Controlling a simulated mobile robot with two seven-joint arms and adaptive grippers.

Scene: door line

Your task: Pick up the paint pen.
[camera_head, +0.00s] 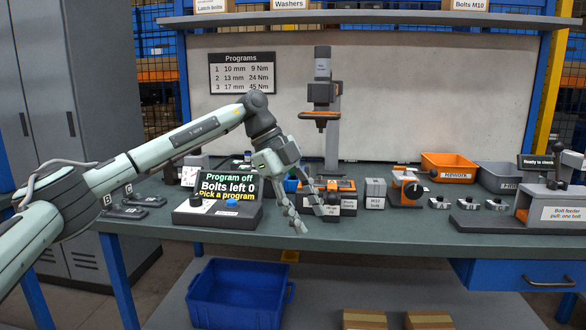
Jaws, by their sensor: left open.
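I cannot make out the paint pen; it may be hidden behind my left gripper or too small to tell. My left gripper (311,220) is open with its fingers pointing down, in front of the middle of the green workbench (390,222). My right gripper is not in view.
A program display box (216,208) stands left of the gripper. A tool stand (332,130) rises behind. To the right are a grey labelled block (375,193), an orange-dialled device (405,188), an orange REWORK bin (449,166) and a bolt feeder (560,208). A blue crate (236,297) sits below.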

